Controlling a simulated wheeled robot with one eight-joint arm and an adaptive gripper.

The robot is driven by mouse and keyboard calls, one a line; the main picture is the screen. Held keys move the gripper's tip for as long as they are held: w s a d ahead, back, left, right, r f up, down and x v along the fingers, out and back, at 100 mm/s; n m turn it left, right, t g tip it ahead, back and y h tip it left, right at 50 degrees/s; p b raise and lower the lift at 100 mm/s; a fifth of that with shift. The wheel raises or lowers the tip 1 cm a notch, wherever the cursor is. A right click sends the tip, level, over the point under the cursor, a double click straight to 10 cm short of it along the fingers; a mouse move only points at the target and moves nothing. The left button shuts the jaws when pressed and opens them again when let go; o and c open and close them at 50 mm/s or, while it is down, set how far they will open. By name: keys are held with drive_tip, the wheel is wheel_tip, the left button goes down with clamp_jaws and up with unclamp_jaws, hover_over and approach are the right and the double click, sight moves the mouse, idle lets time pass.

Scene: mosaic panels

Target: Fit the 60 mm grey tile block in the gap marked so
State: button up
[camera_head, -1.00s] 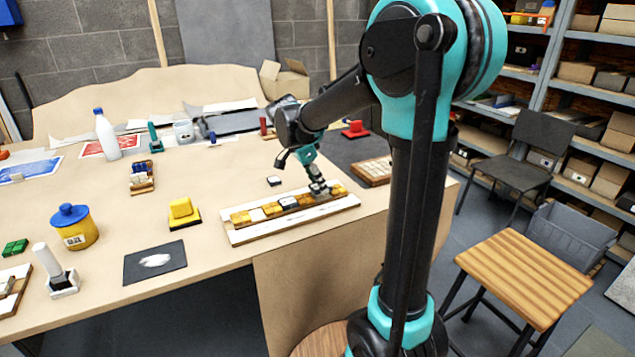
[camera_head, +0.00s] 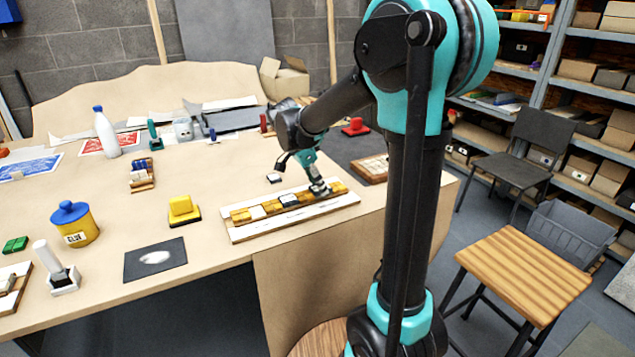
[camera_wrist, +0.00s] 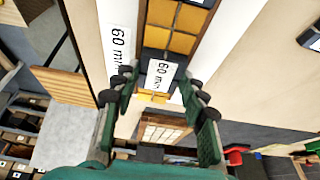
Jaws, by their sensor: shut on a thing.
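A dark grey tile block (camera_wrist: 150,56) with a white "60 mm" label is between the fingertips of my gripper (camera_wrist: 160,88) in the wrist view. My gripper is shut on it. The block is over the tile row of the mosaic panel, in line with the yellow tiles (camera_wrist: 182,42); I cannot tell whether it is seated or just above. A "60 mm" mark (camera_wrist: 120,45) is printed on the white strip beside the row. In the head view my gripper (camera_head: 318,188) is low at the right end of the panel (camera_head: 238,234), hiding the block's underside and the gap.
A loose dark block with a white label (camera_head: 274,178) lies behind the panel; it also shows at the right in the wrist view (camera_wrist: 312,38). A yellow block (camera_head: 181,206) and a dark mat (camera_head: 135,264) lie left. A wooden tray (camera_head: 372,166) is right of my gripper.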

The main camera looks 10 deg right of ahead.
drive_tip(key=shift+f, duration=0.3)
drive_tip(key=o, duration=1.3)
drive_tip(key=v, duration=1.2)
